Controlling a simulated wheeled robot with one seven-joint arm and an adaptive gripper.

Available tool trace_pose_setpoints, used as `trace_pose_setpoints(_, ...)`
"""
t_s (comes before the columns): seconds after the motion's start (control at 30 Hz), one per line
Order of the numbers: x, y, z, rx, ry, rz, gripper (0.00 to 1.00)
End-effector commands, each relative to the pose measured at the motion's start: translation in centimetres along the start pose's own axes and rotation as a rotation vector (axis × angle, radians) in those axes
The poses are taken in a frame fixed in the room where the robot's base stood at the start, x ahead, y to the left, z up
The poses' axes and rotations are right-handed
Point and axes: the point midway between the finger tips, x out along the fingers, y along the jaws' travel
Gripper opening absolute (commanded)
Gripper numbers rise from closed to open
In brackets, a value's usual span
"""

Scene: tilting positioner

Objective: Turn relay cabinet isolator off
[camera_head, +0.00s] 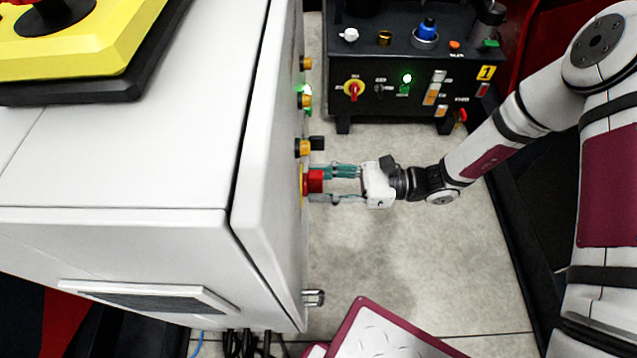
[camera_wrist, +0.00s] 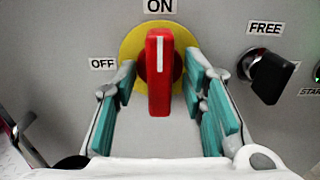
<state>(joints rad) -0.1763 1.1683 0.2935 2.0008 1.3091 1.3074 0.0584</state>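The relay cabinet (camera_head: 268,130) stands at the left in the head view, its door facing right. Its isolator has a red handle (camera_wrist: 159,88) on a round yellow plate (camera_wrist: 130,48) in the middle of the wrist view. The handle is upright and its white mark points at the ON label (camera_wrist: 160,6). The OFF label (camera_wrist: 103,63) is to the left. The handle also shows in the head view (camera_head: 315,181). My gripper (camera_head: 322,186) is open, with one teal-padded finger on each side of the handle and gaps visible between pads and handle.
A black selector knob (camera_wrist: 270,77) under the FREE label is right of the isolator. Lamps and knobs (camera_head: 305,101) line the door. A black control box (camera_head: 385,100) stands at the back. A door latch (camera_head: 314,297) sticks out nearer the front. The floor below my gripper is clear.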

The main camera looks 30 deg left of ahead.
Motion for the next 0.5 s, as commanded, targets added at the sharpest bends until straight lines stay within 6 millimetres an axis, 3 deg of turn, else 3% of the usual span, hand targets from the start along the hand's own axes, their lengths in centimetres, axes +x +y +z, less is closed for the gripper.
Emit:
trace_pose_setpoints(0.4, 0.88, 0.00, 0.04, -0.001, 0.000, 0.000, 0.38)
trace_pose_setpoints(0.5, 0.86, 0.00, 0.03, -0.001, 0.000, 0.000, 0.18)
